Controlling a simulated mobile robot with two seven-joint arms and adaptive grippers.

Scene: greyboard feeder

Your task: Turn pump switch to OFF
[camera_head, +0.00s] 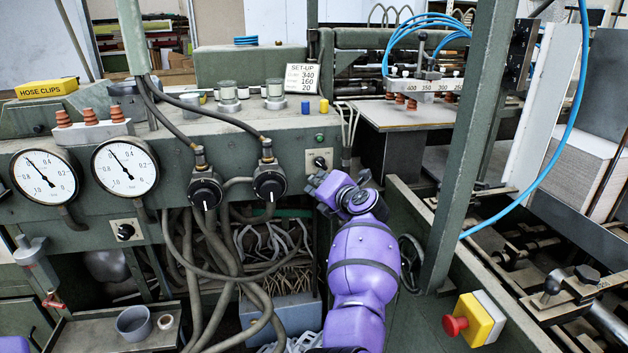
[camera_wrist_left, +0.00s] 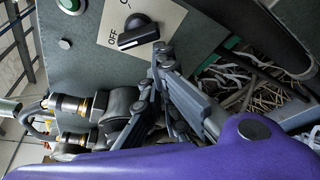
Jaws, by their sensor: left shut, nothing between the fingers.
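A black rotary switch (camera_wrist_left: 138,37) sits on a pale plate on the green machine panel. In the left wrist view its bar lies nearly level, the left end close to the letters OFF; a second label above is cut off. In the head view the same switch (camera_head: 320,161) is small, and its setting cannot be read. My left gripper (camera_head: 314,182) is just below it. In the left wrist view the closed, empty fingers (camera_wrist_left: 162,55) are below and right of the switch; contact is unclear. My right gripper is not in view.
A second black switch (camera_head: 125,232) on a plate is at the lower left of the panel. Two gauges (camera_head: 125,168), two black regulators (camera_head: 270,182) with hoses, and a green button (camera_head: 319,138) are near. A green post (camera_head: 470,140) stands right of my arm.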

